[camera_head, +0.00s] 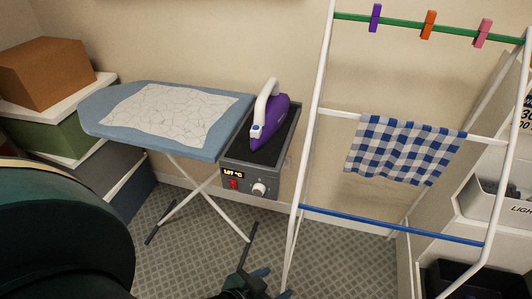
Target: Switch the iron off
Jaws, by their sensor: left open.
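A purple iron (271,128) with a white handle rests on a dark pad on top of a grey station (262,178) at the end of the ironing board. The station's front has a small lit orange display (233,174), a red switch (233,185) below it and a pale round knob (259,189). The display's digits are too small to read surely, and I cannot tell the switch's position. My left gripper (256,256) is open and empty at the bottom centre, below and apart from the station. My right gripper is not in view.
A blue ironing board (105,119) with a crackle-patterned white cloth (170,113) is left of the station. A white drying rack (309,120) with a checked towel (407,149) stands close on the right. Stacked boxes (50,72) fill the left. Grey floor lies below.

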